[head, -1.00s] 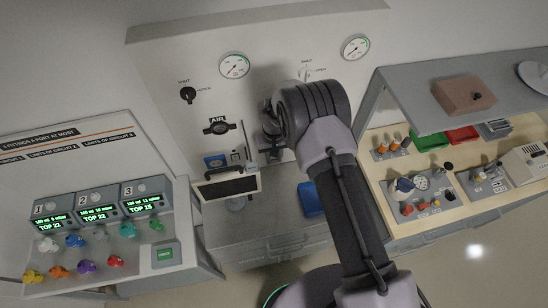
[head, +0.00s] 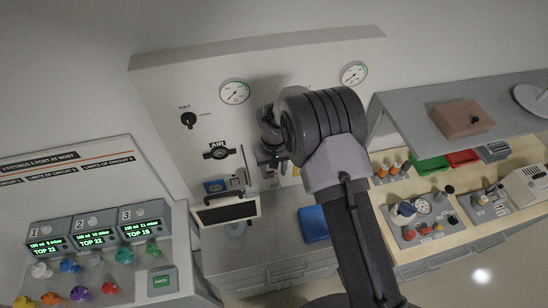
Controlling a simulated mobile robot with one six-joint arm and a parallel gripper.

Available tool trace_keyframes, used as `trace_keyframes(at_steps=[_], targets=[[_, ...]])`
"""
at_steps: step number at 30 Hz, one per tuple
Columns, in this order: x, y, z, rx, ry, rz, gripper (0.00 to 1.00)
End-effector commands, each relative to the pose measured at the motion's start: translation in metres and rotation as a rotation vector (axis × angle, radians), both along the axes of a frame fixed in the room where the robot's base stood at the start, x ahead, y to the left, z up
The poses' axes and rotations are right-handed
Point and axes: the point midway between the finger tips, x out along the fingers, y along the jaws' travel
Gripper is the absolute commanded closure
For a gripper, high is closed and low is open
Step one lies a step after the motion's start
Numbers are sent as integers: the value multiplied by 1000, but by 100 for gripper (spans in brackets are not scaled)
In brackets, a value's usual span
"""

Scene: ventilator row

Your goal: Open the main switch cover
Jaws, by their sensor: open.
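I cannot pick out the main switch cover for certain. A small blue-faced plate (head: 214,187) and a grey box with an upright lever (head: 238,182) sit low on the pale wall panel (head: 160,85), above a tilted dark screen (head: 228,213). My gripper (head: 269,160) is at the lower middle of the panel, just right of the lever. It is open, with its fingers small and partly hidden by my wrist. I see nothing held in it. My arm hides the panel behind it, and I cannot tell whether the gripper touches anything.
Two round gauges (head: 234,92) and a black knob (head: 188,120) are higher on the panel. A blue bin (head: 313,224) is below my gripper. A bench with displays (head: 92,236) and coloured fittings stands left. A wooden-topped bench (head: 470,228) under a grey shelf stands right.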

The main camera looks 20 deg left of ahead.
Motion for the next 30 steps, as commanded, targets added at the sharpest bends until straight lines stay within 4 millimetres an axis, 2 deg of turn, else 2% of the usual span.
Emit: trace_keyframes(at_steps=[3,6,9,12,27,29,30], targets=[[1,1,39,2,-3,-1,53],[0,0,68,2,-3,0,53],[0,0,88,1,-1,-1,53],[0,0,100,0,0,0,53],[0,-1,105,1,-1,-3,53],[2,-9,108,13,-11,-26,53],[4,-20,113,29,-24,-61,53]])
